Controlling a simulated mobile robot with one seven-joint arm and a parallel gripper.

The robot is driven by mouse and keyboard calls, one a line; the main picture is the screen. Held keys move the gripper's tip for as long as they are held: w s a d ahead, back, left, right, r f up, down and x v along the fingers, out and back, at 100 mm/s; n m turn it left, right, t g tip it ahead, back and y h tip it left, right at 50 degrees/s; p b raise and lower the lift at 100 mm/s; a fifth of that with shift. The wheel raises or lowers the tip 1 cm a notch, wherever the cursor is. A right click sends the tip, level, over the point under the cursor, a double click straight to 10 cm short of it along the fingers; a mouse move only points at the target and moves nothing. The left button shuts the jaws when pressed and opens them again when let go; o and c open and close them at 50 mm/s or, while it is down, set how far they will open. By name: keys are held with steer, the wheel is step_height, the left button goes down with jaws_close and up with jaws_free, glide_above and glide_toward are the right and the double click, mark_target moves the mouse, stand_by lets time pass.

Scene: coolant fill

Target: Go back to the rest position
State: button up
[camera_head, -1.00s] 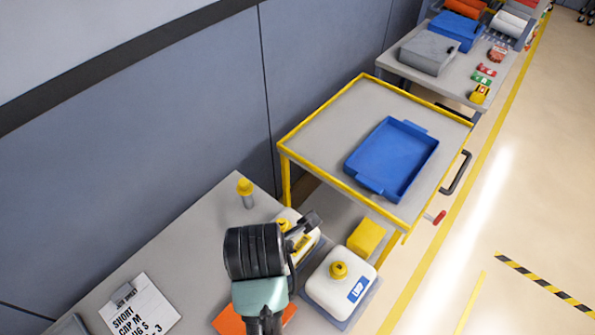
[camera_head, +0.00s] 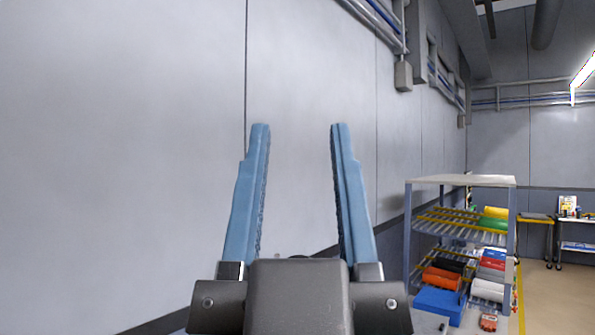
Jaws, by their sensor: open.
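My gripper (camera_head: 300,130) is in the middle of the head view, raised and pointing up in the picture. Its two blue fingers stand well apart with nothing between them. Behind it is a plain grey panelled wall. It touches nothing that I can see.
A grey wall (camera_head: 130,120) fills the left and middle. At right stands a shelf rack (camera_head: 460,182) with coloured rolls and bins, a blue box (camera_head: 439,305) low on it. A yellow-edged table (camera_head: 535,219) is farther back. Beige floor (camera_head: 548,300) shows clear at far right.

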steer(key=shift+w+f, duration=0.1)
steer(key=shift+f, duration=0.05)
step_height(320, 180, down, 9)
steer(key=b, duration=0.8)
steer(key=shift+b, duration=0.3)
steer(key=shift+a, duration=0.1)
